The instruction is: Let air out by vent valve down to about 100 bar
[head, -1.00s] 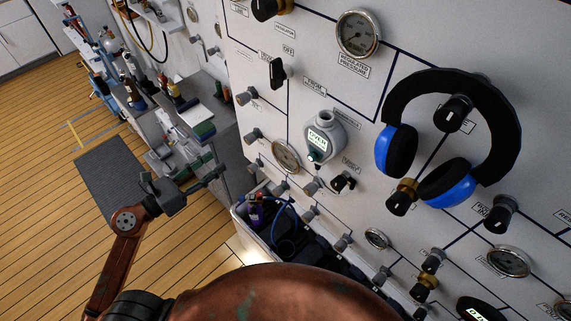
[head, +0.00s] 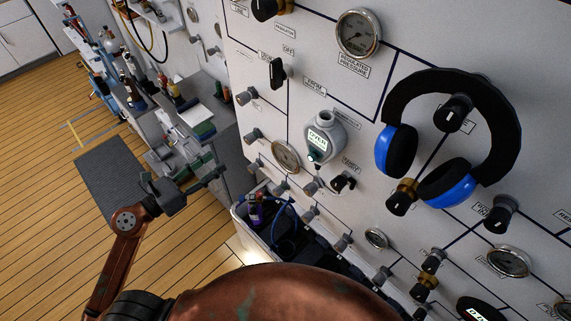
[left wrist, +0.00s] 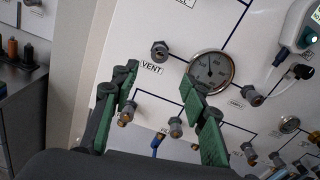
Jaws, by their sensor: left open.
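The vent valve (left wrist: 159,50) is a small dark knob on the white panel (left wrist: 115,50), with a VENT label beneath it in the left wrist view. A round, metal-rimmed gauge (left wrist: 210,70) sits to its right; its reading is too small to tell. The gauge also shows in the head view (head: 286,155). My left gripper (head: 210,180) is in front of the panel's left side in the head view. In the left wrist view its green fingers (left wrist: 160,85) are apart and empty, with the valve beyond and above the gap, not touched. My right gripper is not seen.
Blue-black ear defenders (head: 395,150) hang on the panel. A grey digital device (head: 322,138) is mounted left of them. A bin (head: 238,213) with dark items stands below the panel. A cluttered bench (head: 185,118) lies behind my left gripper.

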